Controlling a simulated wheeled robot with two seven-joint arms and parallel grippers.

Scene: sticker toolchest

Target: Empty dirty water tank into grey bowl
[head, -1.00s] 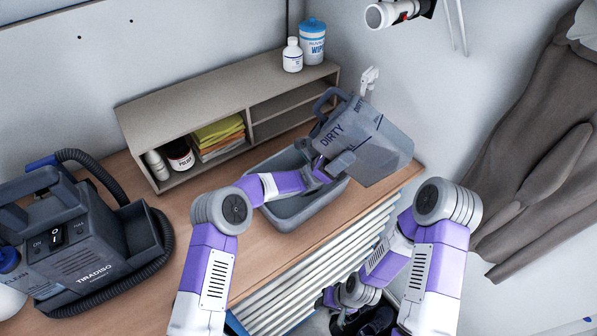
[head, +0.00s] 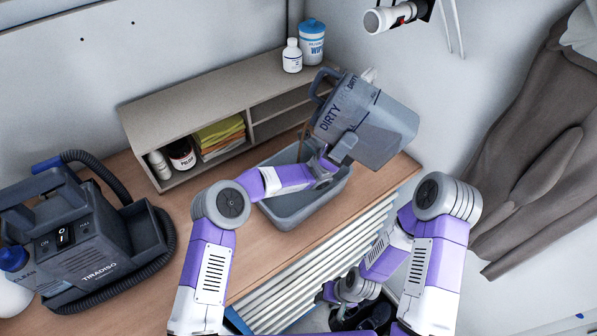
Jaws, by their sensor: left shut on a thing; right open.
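The grey dirty water tank (head: 372,118), marked DIRTY, is held tilted above the right part of the counter. My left gripper (head: 330,163) is shut on it, though the tank hides part of the fingers. The grey bowl (head: 290,212) sits on the counter below and left of the tank, with my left forearm crossing over it. A thin brown streak (head: 302,140) shows between the tank's left edge and the bowl; I cannot tell for sure that it is water. My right gripper (head: 350,312) is low, below the counter front, open and partly hidden.
A grey shelf (head: 215,105) holds yellow and orange cloths (head: 220,137), a dark jar (head: 181,154), a white bottle (head: 292,56) and a wipes tub (head: 312,42). The cleaning machine (head: 85,240) with its hose stands at left. A brown garment (head: 535,150) hangs at right.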

